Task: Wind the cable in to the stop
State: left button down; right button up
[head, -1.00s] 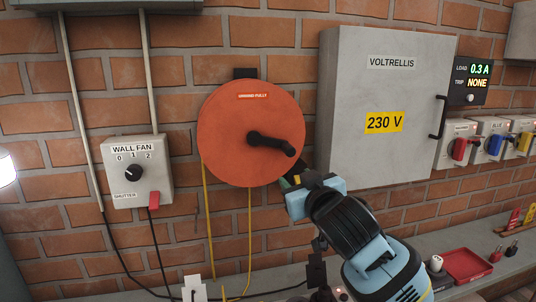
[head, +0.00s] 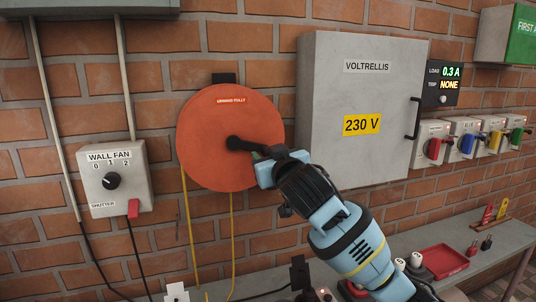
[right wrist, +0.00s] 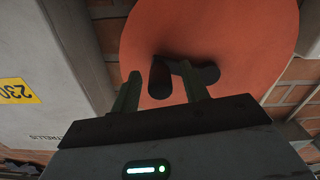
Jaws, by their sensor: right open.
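The orange cable reel (head: 215,120) hangs on the brick wall, with a label near its top edge. Its black crank (head: 248,147) points right from the hub, and the gripper partly hides the handle end in the head view. Yellow cable (head: 232,235) hangs in two strands below the reel. My right gripper (head: 270,165) is at the crank's handle end. In the right wrist view its fingers (right wrist: 161,82) are apart, with the dark handle (right wrist: 158,79) showing between them; contact cannot be told. My left gripper is not in view.
A grey cabinet (head: 350,90) stands out from the wall right of the reel. A wall fan switch box (head: 115,180) is at the left. A shelf below holds a red tray (head: 445,261) and small parts.

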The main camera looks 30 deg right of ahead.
jog(key=shift+w+d, duration=0.1)
jog(key=shift+w, duration=0.35)
grip_shut()
